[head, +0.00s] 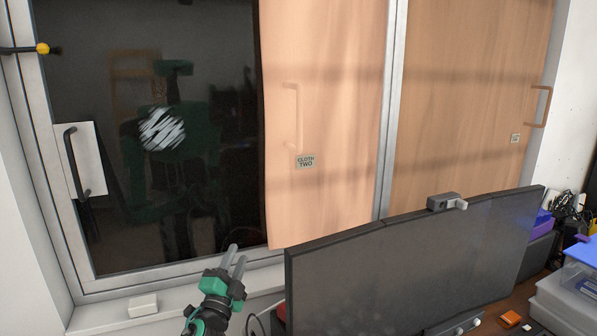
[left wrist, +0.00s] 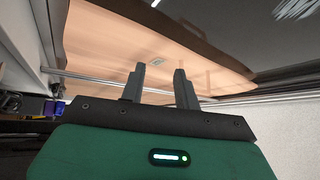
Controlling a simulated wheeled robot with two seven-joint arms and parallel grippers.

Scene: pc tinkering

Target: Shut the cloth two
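Cloth two (head: 325,120) is a peach curtain panel in front of the window, left of the middle frame post in the head view. It bears a "CLOTH TWO" label (head: 305,161) and a pale handle (head: 291,117) near its left edge. Dark glass shows uncovered to its left. My left gripper (head: 238,262) is below the cloth's lower left edge, apart from it, with its two fingers spread and nothing between them. In the left wrist view the cloth (left wrist: 110,45) lies beyond the open fingers (left wrist: 157,80). My right gripper is not in view.
A second cloth panel (head: 470,90) with its own handle (head: 538,106) covers the right window. A monitor (head: 400,265) with a webcam (head: 446,202) stands in front, right of my left gripper. A white block (head: 143,305) sits on the sill. Boxes (head: 570,300) are at far right.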

